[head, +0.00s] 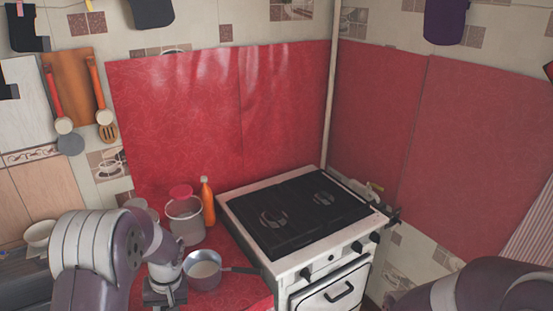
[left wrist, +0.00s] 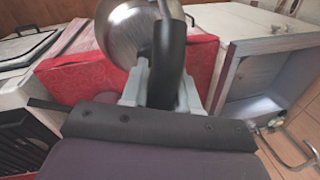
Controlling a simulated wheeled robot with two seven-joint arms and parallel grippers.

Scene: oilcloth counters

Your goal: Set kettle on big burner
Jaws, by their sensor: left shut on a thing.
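In the left wrist view my left gripper (left wrist: 162,86) is shut on the dark handle of a shiny round metal vessel, which looks like the kettle (left wrist: 122,32). Only part of its body shows. In the head view the gripper is at the bottom left, below my arm's wrist, and the kettle cannot be made out. The white stove (head: 297,274) stands right of my left arm, its black top carrying two round burners. The left burner (head: 273,218) looks bigger than the right burner (head: 323,198); both are bare. My right gripper is out of view; only its arm shows.
A saucepan (head: 203,272) with its handle toward the stove stands on the red counter (head: 232,293). The stove top is clear.

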